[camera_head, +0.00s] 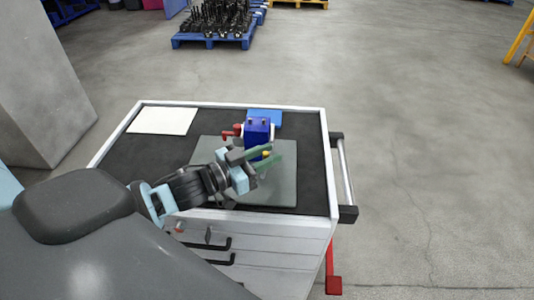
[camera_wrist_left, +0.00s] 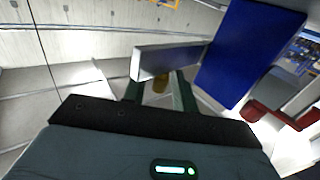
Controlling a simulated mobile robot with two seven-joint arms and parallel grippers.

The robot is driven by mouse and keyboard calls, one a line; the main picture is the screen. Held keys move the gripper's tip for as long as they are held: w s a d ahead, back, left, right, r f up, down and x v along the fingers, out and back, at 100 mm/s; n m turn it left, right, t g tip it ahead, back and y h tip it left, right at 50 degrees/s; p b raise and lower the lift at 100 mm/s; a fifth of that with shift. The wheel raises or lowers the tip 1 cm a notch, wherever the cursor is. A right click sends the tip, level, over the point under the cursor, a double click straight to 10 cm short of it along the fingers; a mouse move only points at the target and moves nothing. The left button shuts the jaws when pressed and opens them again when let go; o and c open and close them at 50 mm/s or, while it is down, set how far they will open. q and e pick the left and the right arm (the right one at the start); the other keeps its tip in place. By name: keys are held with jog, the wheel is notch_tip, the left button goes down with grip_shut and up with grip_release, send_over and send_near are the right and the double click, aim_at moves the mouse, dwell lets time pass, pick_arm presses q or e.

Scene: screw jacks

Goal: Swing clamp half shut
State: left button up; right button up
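The clamp is a blue block (camera_head: 257,130) standing upright on a grey-green mat (camera_head: 283,190), with a red part (camera_head: 232,132) on its left side. In the left wrist view the blue block (camera_wrist_left: 238,50) is large at the upper right, with the red part (camera_wrist_left: 268,118) below it. A grey metal bar (camera_wrist_left: 170,60) reaches left from near the block. Contact is unclear.
The mat lies on a black-topped drawer cabinet (camera_head: 120,152) with a pale rim. A white sheet (camera_head: 163,121) lies at its back left and a blue flat piece (camera_head: 266,117) behind the clamp. A handle rail (camera_head: 347,175) is on the right side.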

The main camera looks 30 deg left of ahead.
pick_arm(q)
jog(key=shift+o, duration=0.2)
jog(key=shift+r, duration=0.1)
jog(key=v, duration=0.6)
jog(key=shift+v, duration=0.9)
pick_arm(e)
jog(key=shift+s+f, duration=0.35)
jog(key=shift+s, duration=0.1)
pick_arm(q)
jog(key=shift+c, duration=0.4)
pick_arm(e)
jog(key=shift+w+r, duration=0.1)
jog(key=shift+w, duration=0.1)
